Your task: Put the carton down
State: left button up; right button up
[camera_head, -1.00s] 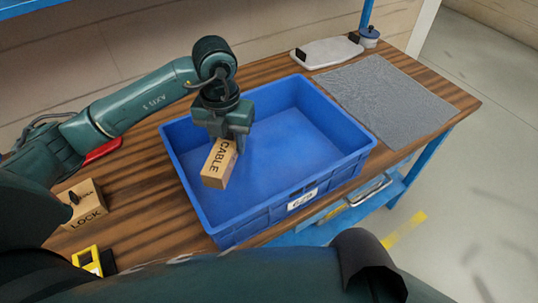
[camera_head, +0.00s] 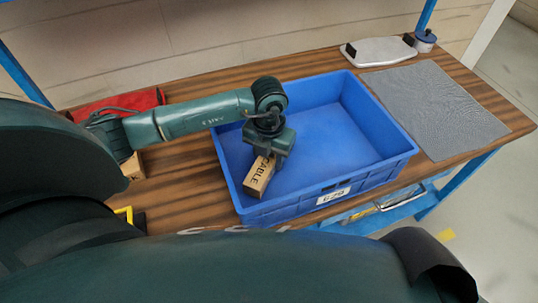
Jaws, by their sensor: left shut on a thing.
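The carton (camera_head: 259,177) is a small tan box with CABLE printed on its side. My left gripper (camera_head: 267,156) is shut on its upper end and points downward. The carton hangs tilted inside the outline of the blue crate (camera_head: 308,202), near the crate's front left. I cannot tell whether its lower end touches the crate floor. The crate stands on the wooden table and carries a white label on its front wall. The fingertips are partly hidden by the gripper body. My right gripper is not in view.
A grey mat (camera_head: 434,108) lies right of the crate. A white tablet-like board (camera_head: 378,51) and a small blue-lidded container (camera_head: 425,41) are behind it. A red item (camera_head: 119,104) lies back left. A yellow item (camera_head: 125,214) and another carton, mostly hidden by my arm, are at left.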

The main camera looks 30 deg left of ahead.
pick_arm(q)
jog(key=shift+f, duration=0.1)
jog(key=o, duration=1.1)
notch_tip(320, 180, up, 12)
jog(key=shift+r+b, duration=0.15)
jog(key=shift+b, duration=0.35)
